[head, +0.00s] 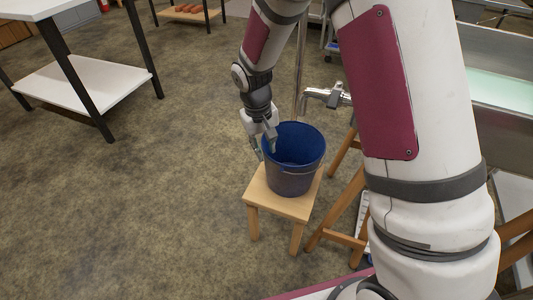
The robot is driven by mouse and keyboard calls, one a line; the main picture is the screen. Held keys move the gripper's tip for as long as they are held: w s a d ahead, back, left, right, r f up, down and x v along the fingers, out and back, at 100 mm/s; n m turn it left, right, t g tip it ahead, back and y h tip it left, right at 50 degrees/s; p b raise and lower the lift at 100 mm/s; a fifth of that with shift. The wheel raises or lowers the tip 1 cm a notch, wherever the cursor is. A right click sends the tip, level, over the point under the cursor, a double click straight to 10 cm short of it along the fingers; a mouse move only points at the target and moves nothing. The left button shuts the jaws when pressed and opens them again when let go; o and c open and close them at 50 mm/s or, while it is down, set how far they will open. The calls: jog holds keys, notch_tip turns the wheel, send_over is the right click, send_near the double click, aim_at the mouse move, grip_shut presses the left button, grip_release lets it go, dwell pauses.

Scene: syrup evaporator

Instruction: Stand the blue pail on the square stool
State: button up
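The blue pail (290,175) is upright over the seat of the square wooden stool (262,204) and appears to rest on it, towards the back right part of the seat. The pail looks empty, with a dark blue inside. My gripper (264,149) is at the pail's left rim, with one finger at the inner side of the rim and the other outside it. Whether the fingers press on the rim or stand apart from it cannot be told. The pail hides much of the seat.
A metal tap (326,96) is just behind the pail. A wooden ladder-like frame (338,212) stands close to the stool's right. A white-topped shelf table (80,82) is at the upper left. The floor left of the stool is clear.

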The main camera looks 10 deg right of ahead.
jog(key=r, duration=0.1)
jog(key=r+p, duration=0.1)
jog(key=r, duration=0.3)
jog(key=shift+a, duration=0.3)
jog(key=s+d+r+m, duration=0.1)
jog(key=s+d+r, duration=0.2)
jog(key=s+r, duration=0.45)
jog(key=s+d+r, duration=0.2)
jog(key=s+r, duration=0.5)
jog(key=r, duration=0.2)
jog(key=s+d+r, duration=0.1)
jog(key=s+r, duration=0.1)
jog(key=s, duration=0.9)
jog(key=s+r+m+y, duration=0.1)
jog(key=s, duration=1)
jog(key=shift+d+r, duration=0.35)
jog(key=shift+r, duration=0.05)
